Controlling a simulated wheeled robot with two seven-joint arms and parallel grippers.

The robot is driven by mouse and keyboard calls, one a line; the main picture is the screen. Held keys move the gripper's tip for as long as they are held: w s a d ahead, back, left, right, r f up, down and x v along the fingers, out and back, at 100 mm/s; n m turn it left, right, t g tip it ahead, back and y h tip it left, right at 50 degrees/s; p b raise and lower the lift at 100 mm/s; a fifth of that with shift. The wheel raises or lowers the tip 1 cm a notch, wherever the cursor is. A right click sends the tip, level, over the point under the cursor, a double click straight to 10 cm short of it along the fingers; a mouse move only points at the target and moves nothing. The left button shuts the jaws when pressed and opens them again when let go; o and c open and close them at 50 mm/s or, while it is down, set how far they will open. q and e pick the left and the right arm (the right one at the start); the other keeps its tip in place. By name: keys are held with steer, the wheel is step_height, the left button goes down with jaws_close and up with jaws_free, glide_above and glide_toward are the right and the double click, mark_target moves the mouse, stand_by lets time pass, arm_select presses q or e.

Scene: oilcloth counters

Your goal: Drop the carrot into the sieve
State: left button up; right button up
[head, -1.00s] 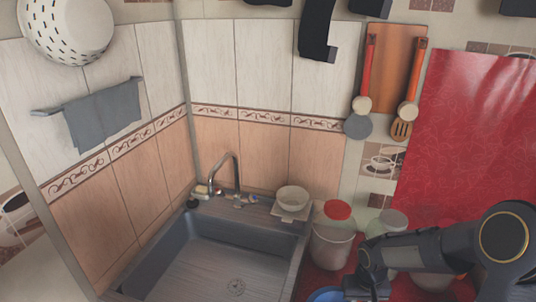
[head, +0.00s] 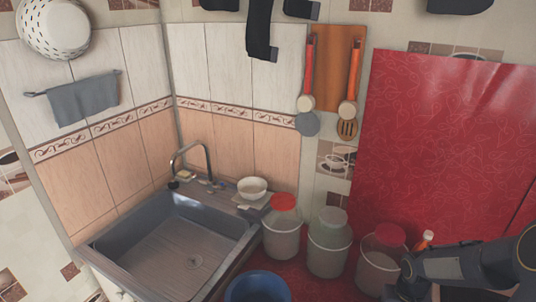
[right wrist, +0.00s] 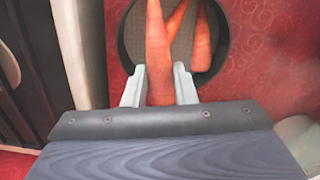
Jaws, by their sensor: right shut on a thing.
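In the right wrist view my right gripper (right wrist: 159,84) is shut on an orange carrot (right wrist: 157,42), one finger at each side of it. The carrot points away from the gripper, over a round dark-rimmed container (right wrist: 122,50) with a brownish floor. More carrots (right wrist: 200,45) lie in that container; I cannot tell whether it is the sieve. A white round vessel with holes (head: 53,28) hangs on the wall at the upper left in the head view. My right arm comes in at the lower right there, its gripper end hard to make out. My left gripper is out of view.
White buckets with red lids (head: 282,228) (head: 380,262) and a pale-lidded one (head: 329,245) line the red counter. A blue bowl (head: 258,287) is at the bottom edge. The sink (head: 185,248) is empty, with a white bowl (head: 252,188) behind it.

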steer(key=shift+a+f+b, duration=0.1)
steer(key=shift+f+b, duration=1.75)
steer(key=shift+f, duration=1.05)
steer(key=o, duration=1.1)
steer(key=shift+c, duration=0.2)
steer(key=shift+r, duration=0.15)
step_height(320, 180, up, 8)
steer(key=shift+f+b, duration=0.2)
steer(key=shift+b, duration=0.1)
